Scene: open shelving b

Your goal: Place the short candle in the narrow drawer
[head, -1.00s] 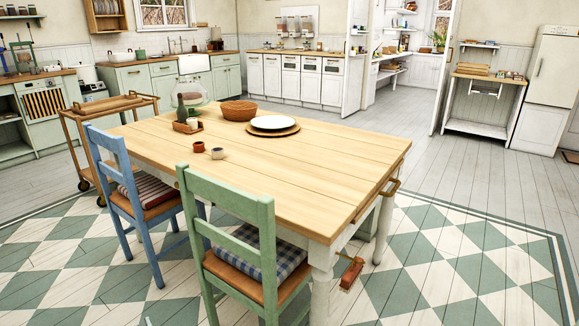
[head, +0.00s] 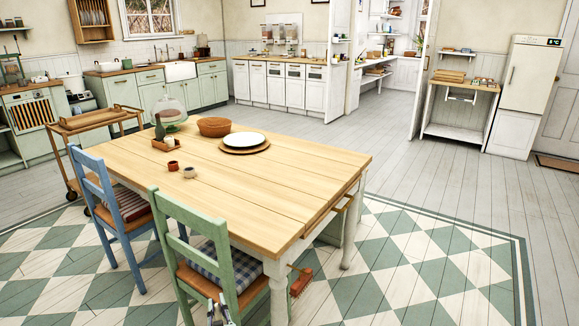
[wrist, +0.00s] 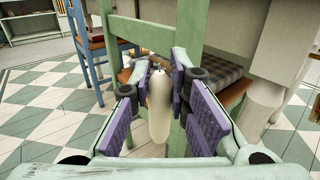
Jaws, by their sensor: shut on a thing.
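The short candle (wrist: 159,108) is pale cream, with a small dark wick. In the wrist view it stands roughly upright between the purple pads of my gripper (wrist: 158,80), which is shut on it. In the head view only the tips of my gripper (head: 219,311) show at the bottom edge, by the green chair; I cannot make out the candle there. A drawer with a brass handle (head: 344,204) is in the right end of the wooden table. I cannot tell how far it is open, or whether it is the narrow drawer.
The green chair (head: 163,220) and blue chair (head: 93,175) stand along the table's near side. The table (head: 265,195) bears a bowl (head: 214,127), a plate (head: 244,139) and small cups. A red-brown brush (head: 301,281) hangs by the near leg. The floor right of the table is free.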

